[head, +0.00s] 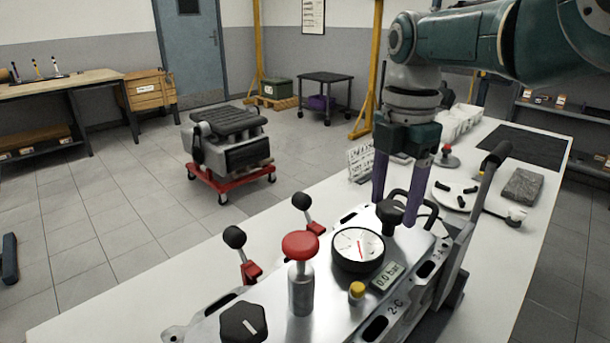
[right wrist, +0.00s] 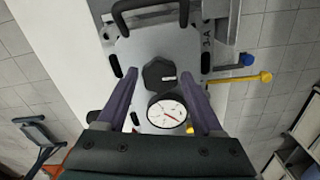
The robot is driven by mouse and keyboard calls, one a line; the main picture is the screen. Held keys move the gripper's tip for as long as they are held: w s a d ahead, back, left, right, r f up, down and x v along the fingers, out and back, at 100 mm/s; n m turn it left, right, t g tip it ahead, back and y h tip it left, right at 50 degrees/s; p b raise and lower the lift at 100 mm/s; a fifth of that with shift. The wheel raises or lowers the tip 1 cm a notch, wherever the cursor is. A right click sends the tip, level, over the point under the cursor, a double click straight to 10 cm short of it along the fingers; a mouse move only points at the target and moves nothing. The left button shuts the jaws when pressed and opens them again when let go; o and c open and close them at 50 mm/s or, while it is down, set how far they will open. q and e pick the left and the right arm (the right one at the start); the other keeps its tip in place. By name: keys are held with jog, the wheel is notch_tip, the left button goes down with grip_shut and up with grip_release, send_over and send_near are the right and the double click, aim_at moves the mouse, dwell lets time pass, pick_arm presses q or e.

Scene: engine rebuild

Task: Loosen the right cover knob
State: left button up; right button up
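The right cover knob (head: 390,213) is a black, lobed knob on the silver cover plate (head: 323,293), behind and to the right of the round dial gauge (head: 358,250). My right gripper (head: 395,211) points down over it, with its two purple fingers apart on either side of the knob. In the right wrist view the knob (right wrist: 159,74) lies between the open fingers (right wrist: 160,82), and I see no clear contact. A second black knob (head: 243,322) sits at the near left end of the cover. My left gripper is not in view.
A red-topped plunger (head: 300,246), a yellow cap (head: 356,291) and a pressure readout (head: 387,278) stand close by on the cover. Black-balled clamp levers (head: 235,238) line its left side. A black handle lever (head: 486,180) rises at the right.

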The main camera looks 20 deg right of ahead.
aim_at(393, 206)
jog(key=shift+o, duration=0.9)
notch_tip(393, 206, up, 5)
jog(key=p, duration=0.4)
jog(key=shift+f, duration=0.1)
notch_tip(393, 206, up, 5)
jog(key=shift+r+p, duration=0.1)
jog(key=shift+p, duration=0.35)
